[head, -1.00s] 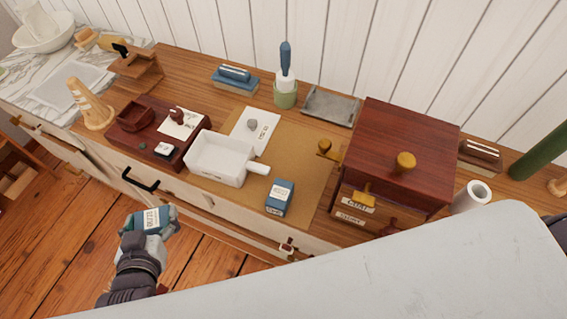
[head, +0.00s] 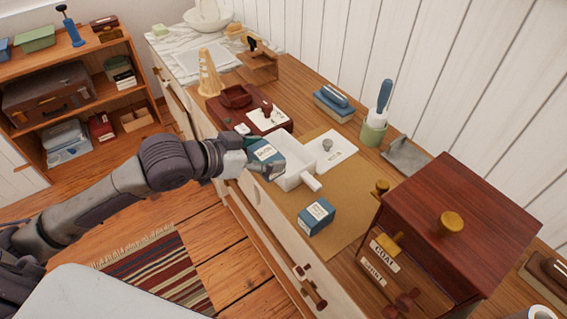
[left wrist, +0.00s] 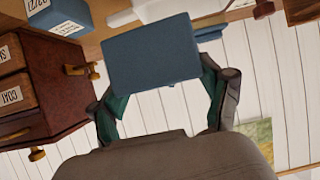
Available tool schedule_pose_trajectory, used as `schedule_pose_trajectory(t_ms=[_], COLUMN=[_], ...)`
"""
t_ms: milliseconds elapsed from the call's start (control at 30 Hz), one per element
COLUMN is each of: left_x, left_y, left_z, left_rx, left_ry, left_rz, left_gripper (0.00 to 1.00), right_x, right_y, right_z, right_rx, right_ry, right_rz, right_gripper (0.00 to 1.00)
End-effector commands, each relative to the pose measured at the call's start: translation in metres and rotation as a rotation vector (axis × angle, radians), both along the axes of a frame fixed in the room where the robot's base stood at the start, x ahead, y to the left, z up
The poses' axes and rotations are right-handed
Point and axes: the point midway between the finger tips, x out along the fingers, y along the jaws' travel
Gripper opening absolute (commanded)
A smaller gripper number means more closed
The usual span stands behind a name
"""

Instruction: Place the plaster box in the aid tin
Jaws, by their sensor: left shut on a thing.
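My left gripper (head: 250,160) is shut on a blue box with a white label (head: 265,153). I cannot read the label surely, so I cannot tell if it is the plaster box. The held box is in front of the white open tin with a stub handle (head: 296,180) on the counter and hides part of it. In the left wrist view the held box (left wrist: 150,52) sits between the fingers. A second blue labelled box (head: 316,217) stands on the tan mat to the right of the tin. My right gripper is out of view.
A dark red cabinet (head: 465,210) with drawers stands right of the tan mat (head: 352,205). A dark red tray (head: 270,124), a cone (head: 208,75) and a green cup with a blue-handled brush (head: 373,134) stand nearby. A shelf (head: 60,62) is at the far left.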

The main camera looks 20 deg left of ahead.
Motion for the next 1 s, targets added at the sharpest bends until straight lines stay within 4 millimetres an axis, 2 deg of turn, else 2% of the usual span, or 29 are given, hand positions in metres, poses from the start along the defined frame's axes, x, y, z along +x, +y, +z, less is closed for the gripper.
schedule_pose_trajectory(t_ms=[300,500,733,900,1000], left_x=[0.07,0.102,0.11,0.11,0.11], left_y=[-0.004,-0.006,-0.006,-0.006,-0.006], left_z=[-0.039,-0.06,-0.073,-0.098,-0.106], left_rx=[-0.005,-0.003,-0.002,-0.002,-0.001], left_ry=[0.0,-0.001,0.002,0.004,-0.001], left_rz=[0.002,0.001,-0.001,0.001,0.0], left_gripper=[0.42,0.42,0.42,0.42,0.42], right_x=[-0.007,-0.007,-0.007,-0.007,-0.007], right_y=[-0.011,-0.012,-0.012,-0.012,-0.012], right_z=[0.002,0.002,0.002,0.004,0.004], right_rx=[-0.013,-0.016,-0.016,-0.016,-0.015], right_ry=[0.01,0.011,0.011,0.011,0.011], right_rz=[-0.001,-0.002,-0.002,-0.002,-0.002], right_gripper=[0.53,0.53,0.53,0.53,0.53])
